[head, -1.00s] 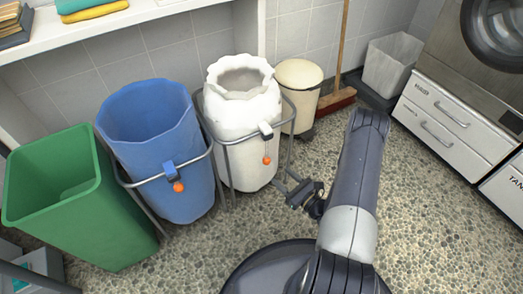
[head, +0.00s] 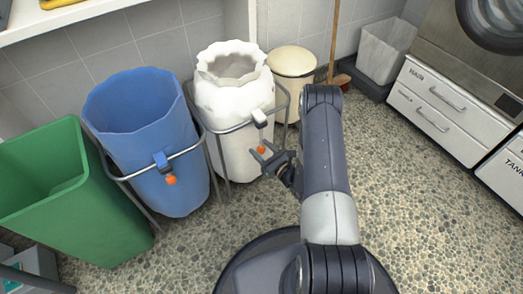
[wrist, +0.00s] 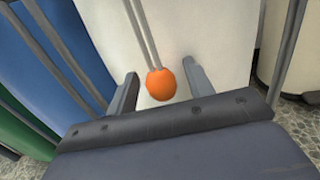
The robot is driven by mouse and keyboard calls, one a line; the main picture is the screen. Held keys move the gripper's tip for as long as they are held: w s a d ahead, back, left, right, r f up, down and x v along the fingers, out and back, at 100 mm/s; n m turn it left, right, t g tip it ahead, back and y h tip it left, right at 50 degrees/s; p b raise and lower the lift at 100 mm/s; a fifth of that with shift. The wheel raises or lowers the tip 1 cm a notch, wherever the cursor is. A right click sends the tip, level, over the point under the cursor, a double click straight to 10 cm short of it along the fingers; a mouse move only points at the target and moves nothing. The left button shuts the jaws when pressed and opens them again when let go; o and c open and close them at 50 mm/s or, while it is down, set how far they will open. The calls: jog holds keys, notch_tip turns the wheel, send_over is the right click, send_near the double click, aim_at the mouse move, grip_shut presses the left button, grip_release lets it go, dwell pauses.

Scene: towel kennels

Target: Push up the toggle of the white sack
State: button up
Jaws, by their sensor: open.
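The white sack (head: 240,105) hangs open in a grey metal frame in the head view. Its toggle, a grey-white block (head: 259,118), sits on the frame's front rail with an orange ball (head: 261,150) hanging below it on a cord. My gripper (head: 264,151) is open at the ball. In the wrist view, the orange ball (wrist: 161,84) hangs on two thin cords between the open fingers of my gripper (wrist: 157,88), with the white sack (wrist: 190,35) behind it. The toggle block is out of the wrist view. Whether a finger touches the ball cannot be told.
A blue sack (head: 150,140) with its own orange ball stands left of the white one, and a green bin (head: 85,200) further left. A cream bin (head: 295,62) and a broom (head: 335,45) stand behind. Speckled floor (head: 400,200) to the right is clear.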

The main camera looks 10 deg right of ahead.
jog(key=shift+w+a, duration=0.1)
jog(key=shift+w, duration=0.05)
jog(key=shift+c, duration=0.2)
grip_shut()
dwell(0.3)
